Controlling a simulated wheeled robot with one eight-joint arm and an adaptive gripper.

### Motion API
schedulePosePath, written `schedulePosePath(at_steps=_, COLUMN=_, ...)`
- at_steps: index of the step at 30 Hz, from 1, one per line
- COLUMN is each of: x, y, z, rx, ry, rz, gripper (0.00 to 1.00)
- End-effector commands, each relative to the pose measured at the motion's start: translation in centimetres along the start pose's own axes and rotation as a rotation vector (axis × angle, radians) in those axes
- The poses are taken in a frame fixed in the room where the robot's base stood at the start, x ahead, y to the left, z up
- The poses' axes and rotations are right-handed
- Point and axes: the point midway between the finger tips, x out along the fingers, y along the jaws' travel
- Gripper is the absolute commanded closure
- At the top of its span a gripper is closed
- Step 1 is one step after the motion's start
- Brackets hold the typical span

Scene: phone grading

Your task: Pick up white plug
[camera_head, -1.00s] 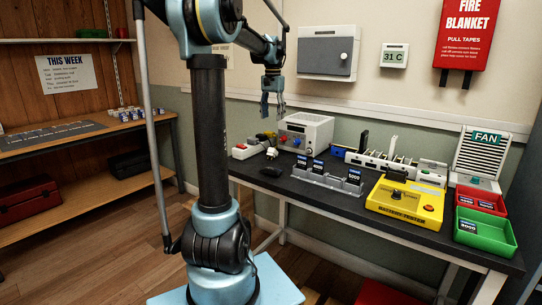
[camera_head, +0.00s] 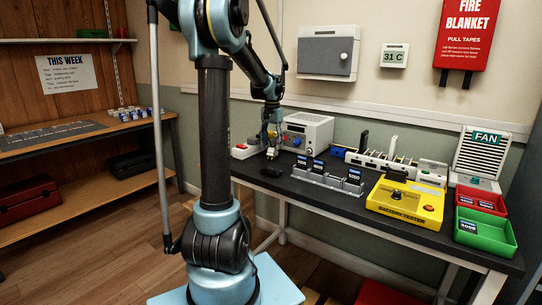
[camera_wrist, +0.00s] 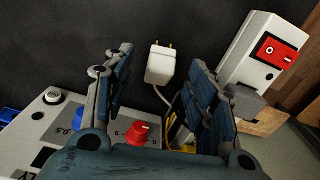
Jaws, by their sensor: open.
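The white plug (camera_wrist: 160,65) lies on the dark bench top in the wrist view, its two brass pins pointing to the top and its cable running down from it. My gripper (camera_wrist: 158,80) is open, with one finger on each side of the plug in that view. The plug is beyond the fingertips and not held. In the head view my gripper (camera_head: 271,138) is low over the left part of the bench, in front of the white power supply box. The plug (camera_head: 271,153) shows there only as a small pale shape below the fingers.
The power supply (camera_head: 306,130) with red knob stands close right of my gripper. A white strip with a red switch (camera_wrist: 277,50) lies on the other side. A black object (camera_head: 271,171) lies near the bench's front edge. A grey phone rack (camera_head: 328,180) is further right.

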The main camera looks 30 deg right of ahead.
Motion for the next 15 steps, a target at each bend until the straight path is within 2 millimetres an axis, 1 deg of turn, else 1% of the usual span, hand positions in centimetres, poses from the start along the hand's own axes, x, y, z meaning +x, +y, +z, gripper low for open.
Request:
schedulePosePath(at_steps=1, x=0.8, y=-0.1, z=-0.1, rx=0.0, ry=0.0, rz=0.0, gripper=0.48)
schedulePosePath(at_steps=3, x=1.8, y=-0.3, z=-0.2, rx=0.0, ry=0.0, rz=0.0, gripper=0.48)
schedulePosePath(at_steps=7, x=3.2, y=-0.2, z=-0.2, rx=0.0, ry=0.0, rz=0.0, gripper=0.48)
schedulePosePath(at_steps=10, x=3.8, y=-0.2, z=-0.1, rx=0.0, ry=0.0, rz=0.0, gripper=0.48)
schedulePosePath(at_steps=15, x=3.9, y=-0.2, z=-0.1, rx=0.0, ry=0.0, rz=0.0, gripper=0.48)
